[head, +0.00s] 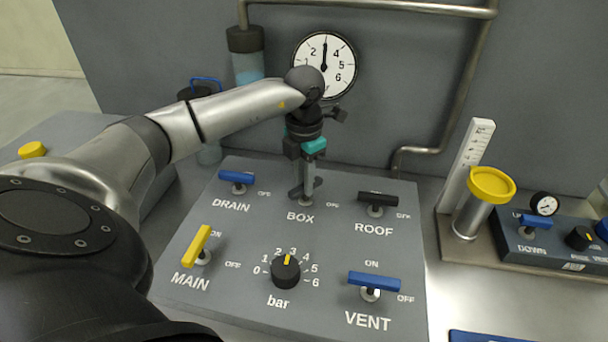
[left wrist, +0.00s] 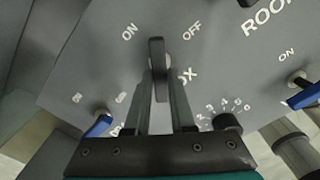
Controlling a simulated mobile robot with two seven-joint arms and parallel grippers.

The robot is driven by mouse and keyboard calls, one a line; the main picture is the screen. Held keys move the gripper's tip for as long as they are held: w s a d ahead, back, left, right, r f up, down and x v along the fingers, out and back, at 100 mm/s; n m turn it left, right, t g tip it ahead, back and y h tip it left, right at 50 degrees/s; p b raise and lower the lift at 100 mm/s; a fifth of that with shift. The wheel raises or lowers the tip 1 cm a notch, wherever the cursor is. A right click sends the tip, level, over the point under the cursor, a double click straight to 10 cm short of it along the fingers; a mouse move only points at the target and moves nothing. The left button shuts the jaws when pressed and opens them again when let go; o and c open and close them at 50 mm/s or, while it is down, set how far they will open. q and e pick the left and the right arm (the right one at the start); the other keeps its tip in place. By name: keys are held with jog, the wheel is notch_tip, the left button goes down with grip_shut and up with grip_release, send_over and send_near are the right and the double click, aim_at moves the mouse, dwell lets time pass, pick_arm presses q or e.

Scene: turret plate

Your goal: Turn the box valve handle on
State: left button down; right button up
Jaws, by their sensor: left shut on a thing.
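The box valve handle (head: 316,184) is a dark bar on a short stem above the BOX label, at the back middle of the grey panel (head: 240,268). My left gripper (head: 304,187) reaches down to it from above, and its fingers are shut on the handle. In the left wrist view the handle (left wrist: 157,58) stands out past the fingertips (left wrist: 158,92). It lies between the ON and OFF marks there. The fingers hide part of the handle and stem. My right gripper is not in view.
Around it are the blue DRAIN handle (head: 237,177), black ROOF handle (head: 378,199), yellow MAIN handle (head: 197,247), blue VENT handle (head: 374,282) and bar knob (head: 286,271). A gauge (head: 324,66) hangs behind. A yellow-topped cylinder (head: 490,186) stands to the right.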

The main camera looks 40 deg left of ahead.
pick_arm(q)
jog(key=n+p, duration=0.1)
jog(key=n, duration=0.3)
jog(key=shift+d+r+p, duration=0.1)
jog(key=shift+p, duration=0.2)
jog(key=shift+w+n+p, duration=0.1)
jog(key=shift+n+p, duration=0.45)
jog(key=shift+n, duration=1.25)
jog(key=c, duration=0.8)
grip_release()
jog(key=shift+o, duration=0.2)
notch_tip(320, 180, up, 15)
jog(key=shift+p, duration=0.35)
